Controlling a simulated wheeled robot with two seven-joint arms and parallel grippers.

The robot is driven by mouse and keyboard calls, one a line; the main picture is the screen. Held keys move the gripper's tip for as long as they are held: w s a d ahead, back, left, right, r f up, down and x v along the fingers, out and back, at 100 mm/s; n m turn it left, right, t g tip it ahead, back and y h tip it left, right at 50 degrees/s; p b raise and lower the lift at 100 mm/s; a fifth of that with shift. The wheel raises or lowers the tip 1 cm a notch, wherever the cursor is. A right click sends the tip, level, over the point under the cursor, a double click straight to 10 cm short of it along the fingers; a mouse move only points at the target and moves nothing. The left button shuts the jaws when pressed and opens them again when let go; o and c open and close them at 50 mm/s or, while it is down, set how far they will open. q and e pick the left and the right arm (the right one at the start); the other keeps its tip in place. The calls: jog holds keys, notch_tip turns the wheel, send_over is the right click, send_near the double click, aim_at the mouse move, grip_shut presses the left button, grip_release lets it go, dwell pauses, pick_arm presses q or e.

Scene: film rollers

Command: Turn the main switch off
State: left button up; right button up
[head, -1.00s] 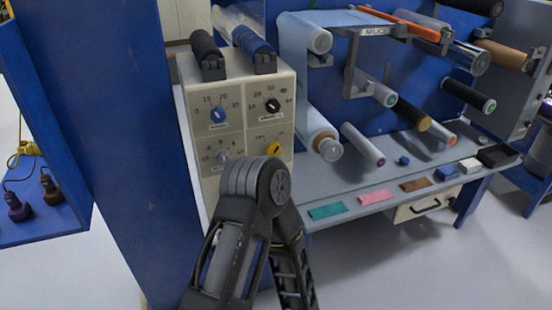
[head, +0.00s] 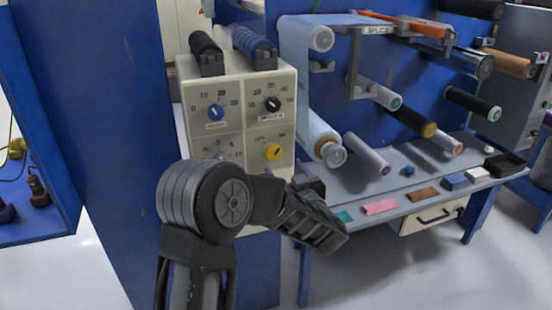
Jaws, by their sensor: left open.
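The control box (head: 287,88) is cream with several dials. Its yellow knob (head: 273,152) at the lower right, with small lettering above it, looks like the main switch. I cannot read which way it points. My left arm stands in front of the box and hides its lower part. My left gripper (head: 318,200) is at the end of this arm, below and right of the yellow knob and apart from it. It is open, partly hidden by my arm, and I see nothing in it. My right gripper is out of view.
A blue post (head: 115,130) stands left of the box. Right of the box is the roller panel (head: 410,65) with several rollers and a grey shelf (head: 355,185). A pink block (head: 380,207) and other small blocks lie along the shelf's front edge. Floor is clear in front.

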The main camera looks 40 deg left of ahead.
aim_at(275, 155)
pick_arm(q)
jog(key=x, duration=0.7)
jog(key=shift+w+a+f, duration=0.1)
jog(key=shift+w+a, duration=0.1)
jog(key=shift+a, duration=0.15)
jog(key=shift+c, duration=0.5)
jog(key=c, duration=1.3)
jog(key=shift+o, duration=0.2)
